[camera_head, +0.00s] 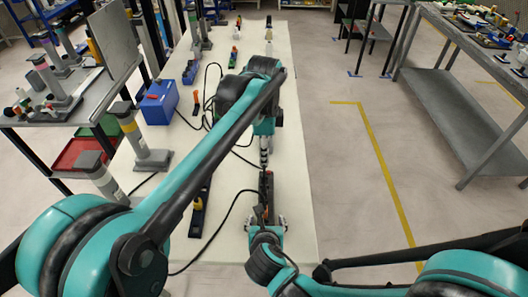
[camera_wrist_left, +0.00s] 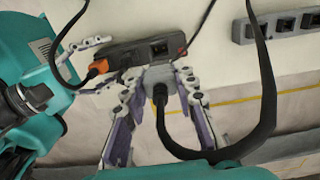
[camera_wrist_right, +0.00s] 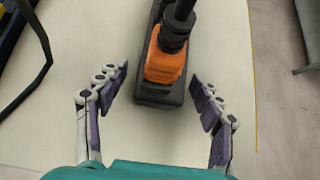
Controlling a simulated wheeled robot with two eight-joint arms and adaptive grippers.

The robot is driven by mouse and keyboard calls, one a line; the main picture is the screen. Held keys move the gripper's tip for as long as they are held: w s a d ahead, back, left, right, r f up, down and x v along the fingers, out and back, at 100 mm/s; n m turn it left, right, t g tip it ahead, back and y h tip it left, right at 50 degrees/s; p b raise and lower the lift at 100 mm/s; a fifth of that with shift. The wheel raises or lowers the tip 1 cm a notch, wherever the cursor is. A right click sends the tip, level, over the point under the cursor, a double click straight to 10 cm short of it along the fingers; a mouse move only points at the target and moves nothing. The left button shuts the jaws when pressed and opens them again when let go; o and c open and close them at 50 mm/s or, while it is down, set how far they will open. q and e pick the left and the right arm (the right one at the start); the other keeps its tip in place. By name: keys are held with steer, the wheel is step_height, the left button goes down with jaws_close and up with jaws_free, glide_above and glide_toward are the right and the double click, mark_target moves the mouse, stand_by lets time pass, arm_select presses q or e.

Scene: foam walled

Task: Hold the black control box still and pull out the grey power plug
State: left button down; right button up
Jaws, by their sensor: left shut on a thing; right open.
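The black control box (camera_head: 267,186) lies on the white table, between my two grippers in the head view. It also shows in the left wrist view (camera_wrist_left: 128,55), with an orange plug (camera_wrist_left: 98,68) at one end and a dark socket beside its middle. My left gripper (camera_wrist_left: 160,82) is shut on the grey power plug (camera_wrist_left: 158,74), whose black cable loops to the right. I cannot tell whether the plug is still seated. My right gripper (camera_wrist_right: 160,97) is open, its fingers apart on both sides of the box's orange-plug end (camera_wrist_right: 163,62), with no contact visible.
A dark strip with a yellow part (camera_head: 198,203) lies left of the box. Black cables (camera_head: 222,215) curve over the table. A blue box (camera_head: 159,102) and a grey post (camera_head: 143,142) stand further left. Open floor lies right of the table.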

steer(key=v, duration=1.2)
